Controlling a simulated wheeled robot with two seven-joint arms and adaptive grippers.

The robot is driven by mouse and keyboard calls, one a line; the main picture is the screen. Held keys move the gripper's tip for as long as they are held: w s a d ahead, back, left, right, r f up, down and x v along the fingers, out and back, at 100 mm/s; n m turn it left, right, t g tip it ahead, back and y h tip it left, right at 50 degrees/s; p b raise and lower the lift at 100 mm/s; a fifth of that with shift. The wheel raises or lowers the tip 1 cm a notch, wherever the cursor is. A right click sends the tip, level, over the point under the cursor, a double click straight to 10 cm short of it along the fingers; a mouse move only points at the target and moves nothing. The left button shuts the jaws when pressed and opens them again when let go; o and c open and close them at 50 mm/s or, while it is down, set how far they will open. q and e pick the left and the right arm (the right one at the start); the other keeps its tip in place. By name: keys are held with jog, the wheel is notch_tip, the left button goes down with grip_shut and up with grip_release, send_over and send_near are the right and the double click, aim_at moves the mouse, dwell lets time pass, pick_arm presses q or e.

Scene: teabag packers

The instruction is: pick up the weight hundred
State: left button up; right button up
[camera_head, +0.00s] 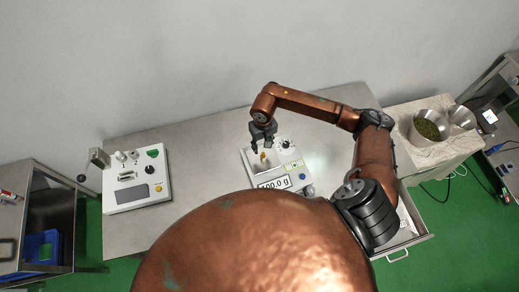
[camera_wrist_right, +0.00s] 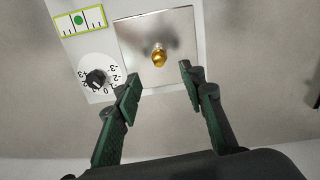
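The weight hundred (camera_head: 263,156) is a small brass weight standing on the square metal pan of a white scale (camera_head: 254,181). The scale's display reads 100.0 g. In the right wrist view the weight (camera_wrist_right: 159,56) sits near the middle of the shiny pan (camera_wrist_right: 135,38), just beyond the fingertips. My right gripper (camera_wrist_right: 158,86) is open and empty, with its two fingers spread apart, on the near side of the weight and not touching it. In the head view the right gripper (camera_head: 262,137) hangs over the back of the scale. My left gripper is not in view.
A white device (camera_head: 136,190) with knobs stands on the left of the metal table (camera_head: 205,150). A dial (camera_wrist_right: 95,79) and a level gauge (camera_wrist_right: 81,20) are beside the pan. A drawer (camera_head: 410,243) is open at the right front.

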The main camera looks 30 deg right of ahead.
aim_at(263, 153)
jog(key=f, duration=0.1)
jog(key=s+f+p, duration=0.1)
jog(key=f, duration=0.1)
jog(key=shift+f, duration=0.3)
jog(key=shift+w+f+p, duration=0.2)
jog(key=shift+f+p, duration=0.4)
jog(key=shift+f, duration=1.15)
jog(key=c, duration=0.7)
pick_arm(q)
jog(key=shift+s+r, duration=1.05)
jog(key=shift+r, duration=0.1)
pick_arm(e)
grip_shut()
